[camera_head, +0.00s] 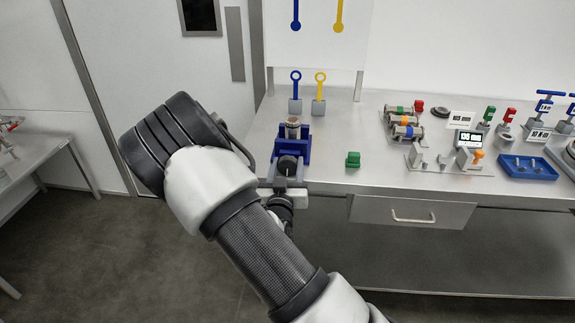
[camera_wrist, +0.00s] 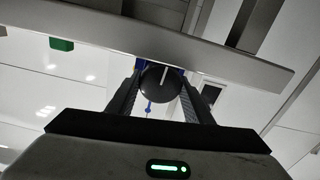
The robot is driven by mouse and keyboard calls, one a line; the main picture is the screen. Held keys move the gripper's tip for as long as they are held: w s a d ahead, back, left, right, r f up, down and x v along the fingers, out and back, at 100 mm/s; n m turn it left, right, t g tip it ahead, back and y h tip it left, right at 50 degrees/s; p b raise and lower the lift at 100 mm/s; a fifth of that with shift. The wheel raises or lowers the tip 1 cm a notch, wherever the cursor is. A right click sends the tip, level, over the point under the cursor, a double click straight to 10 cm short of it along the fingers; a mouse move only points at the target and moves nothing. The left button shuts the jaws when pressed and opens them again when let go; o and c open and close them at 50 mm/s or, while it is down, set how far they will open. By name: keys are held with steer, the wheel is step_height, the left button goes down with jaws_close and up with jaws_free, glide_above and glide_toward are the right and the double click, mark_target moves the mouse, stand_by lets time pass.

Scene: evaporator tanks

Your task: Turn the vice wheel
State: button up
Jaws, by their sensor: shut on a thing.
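A blue vice (camera_head: 280,146) stands at the front left edge of the bench, with a metal cylindrical part (camera_head: 293,128) upright in it. Its dark round vice wheel (camera_head: 288,165) faces the bench's front edge. In the wrist view the wheel (camera_wrist: 155,87) is a black disc with a light stripe, between my two fingers. My gripper (camera_wrist: 160,78) is shut on the wheel, one finger on each side. In the head view my gripper (camera_head: 287,183) is partly hidden and reaches the wheel from the front.
A green block (camera_head: 353,159) sits on the bench right of the vice. Blue and yellow keys (camera_head: 296,88) (camera_head: 320,90) stand behind it. Valves, a digital gauge (camera_head: 467,139) and a blue tray (camera_head: 527,168) stand farther right. A drawer (camera_head: 412,212) is below.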

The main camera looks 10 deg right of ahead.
steer(key=m+p, duration=0.2)
steer(key=shift+r+p, duration=0.2)
steer(key=shift+p, duration=0.2)
steer(key=shift+d+f+m+p, duration=0.1)
steer(key=shift+f+m+p, duration=0.1)
steer(key=shift+m+p, duration=1.3)
steer(key=shift+m+b, duration=0.3)
steer(key=shift+b, duration=0.05)
steer(key=o, duration=1)
steer(key=shift+o, duration=0.2)
steer(key=v, duration=1.7)
steer(key=shift+s+p, duration=0.25)
steer(key=shift+p, duration=0.05)
